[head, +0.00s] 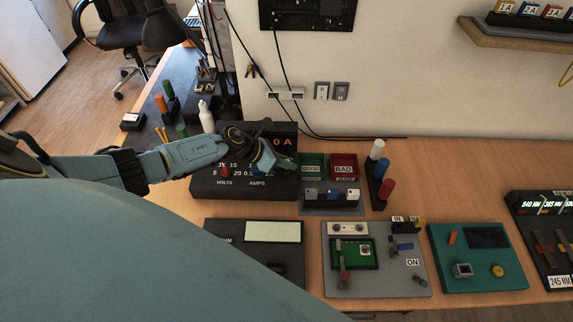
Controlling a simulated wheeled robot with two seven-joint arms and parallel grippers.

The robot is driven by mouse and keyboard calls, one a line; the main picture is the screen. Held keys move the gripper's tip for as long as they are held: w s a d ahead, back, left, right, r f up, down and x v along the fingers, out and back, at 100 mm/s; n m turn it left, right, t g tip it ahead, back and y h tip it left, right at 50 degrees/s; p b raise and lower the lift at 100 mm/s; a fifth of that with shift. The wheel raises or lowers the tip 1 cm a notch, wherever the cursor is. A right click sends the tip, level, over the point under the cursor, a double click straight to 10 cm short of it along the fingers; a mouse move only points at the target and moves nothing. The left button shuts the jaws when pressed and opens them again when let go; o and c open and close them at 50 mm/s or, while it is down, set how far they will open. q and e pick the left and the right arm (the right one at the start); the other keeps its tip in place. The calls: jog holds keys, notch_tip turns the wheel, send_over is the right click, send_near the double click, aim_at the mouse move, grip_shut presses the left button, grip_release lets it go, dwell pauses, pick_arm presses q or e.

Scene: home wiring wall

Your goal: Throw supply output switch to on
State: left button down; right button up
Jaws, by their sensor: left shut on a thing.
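The supply (245,187) is a black box on the bench with VOLTS and AMPS dials, a red knob (226,172) and a partly covered orange display (287,141). My left gripper (277,163) reaches across the supply from the left. Its fingers are shut at the right end of the supply, at the output switch, which they mostly hide. I cannot tell the switch's position. My right gripper is not in view.
GOOD (312,166) and BAD (344,166) bins stand just right of the supply. Red, blue and white handles (382,170) stand beyond them. A grey test board (399,283) and a green board (478,275) lie in front. Cables hang down the wall behind.

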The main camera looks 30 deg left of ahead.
pick_arm(q)
jog(key=shift+w+a+f+n+g+h+b, duration=0.2)
jog(key=shift+w+n+g+h+b, duration=0.25)
jog(key=shift+g+b, duration=0.5)
jog(key=shift+s, duration=0.1)
jog(key=c, duration=1.4)
grip_release()
jog(key=shift+s, duration=0.1)
jog(key=shift+c, duration=0.2)
